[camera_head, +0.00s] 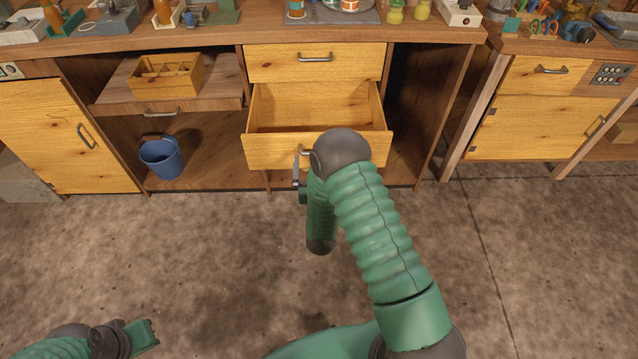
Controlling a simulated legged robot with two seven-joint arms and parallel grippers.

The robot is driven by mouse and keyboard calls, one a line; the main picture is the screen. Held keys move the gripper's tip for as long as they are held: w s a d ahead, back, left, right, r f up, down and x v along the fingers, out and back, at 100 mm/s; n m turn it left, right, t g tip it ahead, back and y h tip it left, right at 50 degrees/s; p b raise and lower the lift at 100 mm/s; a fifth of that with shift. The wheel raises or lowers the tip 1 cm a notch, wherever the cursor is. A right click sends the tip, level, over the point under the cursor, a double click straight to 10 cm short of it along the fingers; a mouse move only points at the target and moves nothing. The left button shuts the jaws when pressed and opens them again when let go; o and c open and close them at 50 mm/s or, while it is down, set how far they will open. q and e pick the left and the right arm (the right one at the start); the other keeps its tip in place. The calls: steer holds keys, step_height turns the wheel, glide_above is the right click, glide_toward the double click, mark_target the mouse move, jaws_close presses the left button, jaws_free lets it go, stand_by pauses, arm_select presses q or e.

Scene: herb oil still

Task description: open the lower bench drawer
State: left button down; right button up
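The lower bench drawer (268,152) is the wooden drawer below the shut upper drawer (284,66). It stands pulled out, and its inside shows, empty where I can see it. My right gripper (299,170) is at the middle of the drawer's front, where a grey metal piece shows beside it. My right forearm and wrist hide most of the lower handle and part of the front, so I cannot tell whether the fingers grip the handle. My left gripper (150,336) is low at the bottom left, above the floor, far from the drawer. Its finger opening is unclear.
Left of the drawer, a pull-out shelf (115,96) carries a wooden box (165,76), with a blue bucket (162,158) below. A cabinet door (60,130) is at far left. Another bench (530,125) stands at right. The floor (190,240) in front is clear.

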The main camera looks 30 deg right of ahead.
steer(key=p+v, duration=0.1)
steer(key=v, duration=1.2)
